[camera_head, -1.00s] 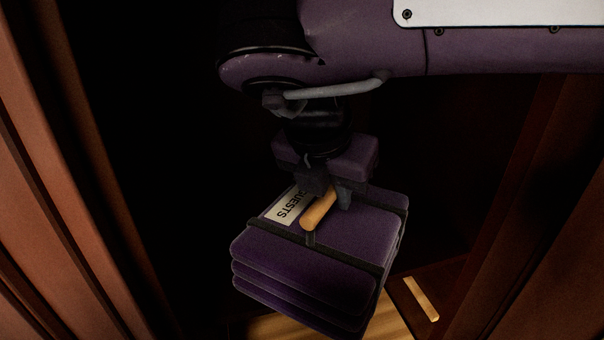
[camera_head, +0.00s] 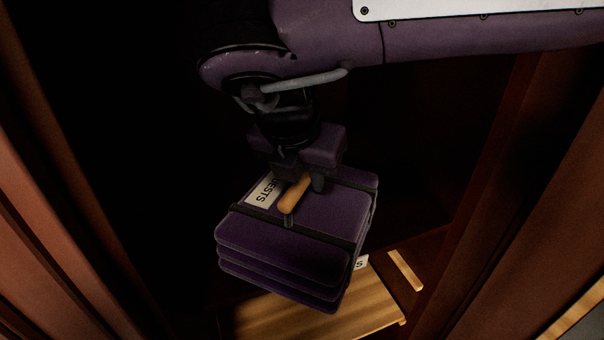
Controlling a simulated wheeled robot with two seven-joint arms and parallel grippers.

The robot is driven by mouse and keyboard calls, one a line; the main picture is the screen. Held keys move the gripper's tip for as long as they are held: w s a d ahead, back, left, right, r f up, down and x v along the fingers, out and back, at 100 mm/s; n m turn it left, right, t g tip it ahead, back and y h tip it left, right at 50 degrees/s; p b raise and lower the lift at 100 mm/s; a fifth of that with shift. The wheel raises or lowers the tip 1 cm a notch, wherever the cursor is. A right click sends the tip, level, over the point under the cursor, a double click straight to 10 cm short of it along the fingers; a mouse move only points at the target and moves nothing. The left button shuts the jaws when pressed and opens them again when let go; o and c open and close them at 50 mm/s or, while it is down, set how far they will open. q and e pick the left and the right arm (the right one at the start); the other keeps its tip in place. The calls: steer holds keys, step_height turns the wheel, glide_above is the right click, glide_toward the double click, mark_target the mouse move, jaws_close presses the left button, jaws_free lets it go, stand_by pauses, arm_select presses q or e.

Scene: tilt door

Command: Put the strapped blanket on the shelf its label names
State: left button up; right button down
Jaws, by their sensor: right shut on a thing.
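The strapped blanket (camera_head: 290,240) is a folded purple stack with dark straps and a wooden handle (camera_head: 294,195) on top. Its white label (camera_head: 262,191) is partly covered and shows "UESTS" or part of it. My right gripper (camera_head: 302,180) is shut on the handle, and the blanket hangs slightly tilted from it. A light wooden shelf board (camera_head: 320,315) lies below the blanket, partly hidden by it. A small white tag (camera_head: 361,262) with a letter shows at the blanket's right edge. My left gripper is not in view.
Reddish-brown wooden panels stand at the left (camera_head: 40,200) and right (camera_head: 500,170) of a dark cabinet interior. A light wooden bar (camera_head: 406,270) lies right of the board. Another pale strip (camera_head: 575,312) shows at the lower right. The inside is too dark to make out.

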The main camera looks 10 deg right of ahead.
steer(key=shift+w+f, duration=0.1)
steer(key=shift+w, duration=0.05)
steer(key=c, duration=1.3)
jaws_free()
steer(key=shift+c, duration=0.2)
steer(key=b+v, duration=0.1)
steer(key=v, duration=0.7)
steer(key=shift+f, duration=0.1)
steer(key=shift+f, duration=0.1)
